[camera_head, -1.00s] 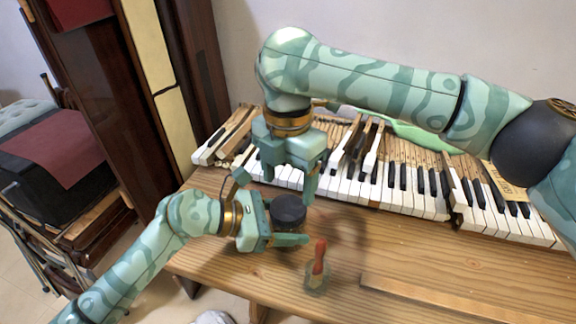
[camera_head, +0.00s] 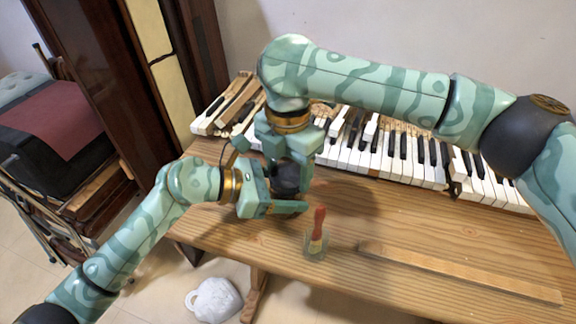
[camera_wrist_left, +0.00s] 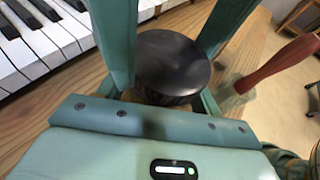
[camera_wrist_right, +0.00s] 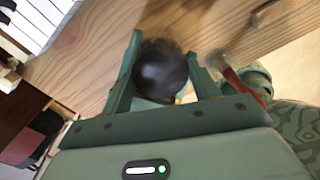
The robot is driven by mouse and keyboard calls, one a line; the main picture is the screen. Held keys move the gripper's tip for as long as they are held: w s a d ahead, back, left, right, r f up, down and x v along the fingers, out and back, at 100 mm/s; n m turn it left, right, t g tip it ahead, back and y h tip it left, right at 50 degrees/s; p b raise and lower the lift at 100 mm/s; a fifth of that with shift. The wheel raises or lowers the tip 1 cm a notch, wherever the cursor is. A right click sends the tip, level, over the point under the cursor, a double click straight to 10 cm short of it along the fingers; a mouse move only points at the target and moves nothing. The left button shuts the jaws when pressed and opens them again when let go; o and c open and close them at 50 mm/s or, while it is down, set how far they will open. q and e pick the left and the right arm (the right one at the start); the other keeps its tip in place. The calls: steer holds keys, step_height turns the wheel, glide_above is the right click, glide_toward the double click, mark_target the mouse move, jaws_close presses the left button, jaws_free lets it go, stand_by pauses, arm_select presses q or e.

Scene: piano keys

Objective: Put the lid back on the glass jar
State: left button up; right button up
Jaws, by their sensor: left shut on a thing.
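The black round lid (camera_head: 284,182) sits level on top of the glass jar, which is mostly hidden under it; the lid also shows in the left wrist view (camera_wrist_left: 172,66) and the right wrist view (camera_wrist_right: 160,72). My left gripper (camera_head: 296,208) is shut on the jar from the side, below the lid. My right gripper (camera_head: 290,186) reaches down from above, with one finger on each side of the lid. Its fingers look very near the lid's edge, but I cannot tell whether they press on it. Whether the lid is seated fully is hidden.
A red-handled tool (camera_head: 317,230) stands upright just right of the left gripper on the wooden bench (camera_head: 400,225). Piano keys (camera_head: 400,160) line the back. A flat wooden strip (camera_head: 470,274) lies at the right. A white jug (camera_head: 214,298) stands on the floor.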

steer(key=m, duration=0.4)
steer(key=shift+m, duration=0.3)
steer(key=o, duration=1.1)
